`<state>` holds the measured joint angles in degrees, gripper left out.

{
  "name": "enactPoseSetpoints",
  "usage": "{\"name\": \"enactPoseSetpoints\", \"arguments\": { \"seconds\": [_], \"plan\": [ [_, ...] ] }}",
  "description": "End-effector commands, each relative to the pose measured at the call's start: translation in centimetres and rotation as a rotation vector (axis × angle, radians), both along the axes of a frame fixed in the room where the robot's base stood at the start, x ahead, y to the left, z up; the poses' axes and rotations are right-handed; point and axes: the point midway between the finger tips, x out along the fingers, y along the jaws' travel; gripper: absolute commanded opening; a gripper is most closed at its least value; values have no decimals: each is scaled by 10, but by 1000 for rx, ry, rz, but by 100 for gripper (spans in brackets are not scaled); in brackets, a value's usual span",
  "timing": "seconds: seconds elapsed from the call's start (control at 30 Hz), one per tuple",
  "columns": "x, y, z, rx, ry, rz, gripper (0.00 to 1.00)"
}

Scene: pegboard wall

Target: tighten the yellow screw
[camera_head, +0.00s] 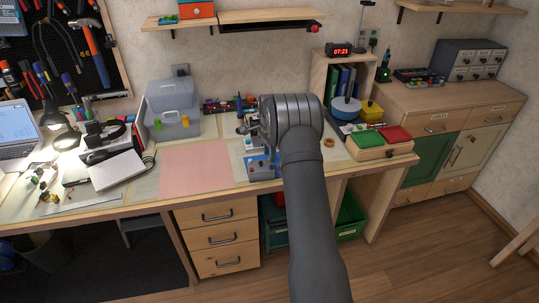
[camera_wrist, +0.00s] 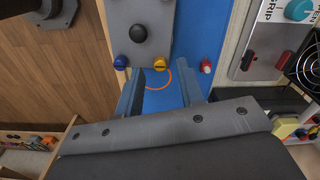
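The yellow screw (camera_wrist: 160,64) shows in the wrist view, at the lower edge of a grey plate (camera_wrist: 142,12) on a blue panel (camera_wrist: 205,30). An orange ring line (camera_wrist: 171,78) is marked on the panel just beside it. My gripper (camera_wrist: 160,76) is open, one finger on each side of the ring, with the yellow screw just ahead between the fingertip lines. I see no contact with the screw. In the head view my arm hides the gripper and the screw; part of a blue and grey device (camera_head: 262,167) shows beside my arm.
A blue knob (camera_wrist: 120,62), a dark knob (camera_wrist: 138,33) and a red knob (camera_wrist: 206,66) sit close around the yellow screw. In the head view a grey toolbox (camera_head: 173,108) stands left on the bench, and a pink mat (camera_head: 195,168) lies clear.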

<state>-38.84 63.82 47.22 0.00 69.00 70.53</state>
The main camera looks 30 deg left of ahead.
Motion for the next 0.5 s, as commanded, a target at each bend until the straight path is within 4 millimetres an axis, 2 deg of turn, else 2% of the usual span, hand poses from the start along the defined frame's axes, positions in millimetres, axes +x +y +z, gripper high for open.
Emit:
{"name": "enactPoseSetpoints", "arguments": {
  "seconds": [0.5],
  "plan": [
    [1, 0, 120, 3, -3, 0, 35]
  ]
}}
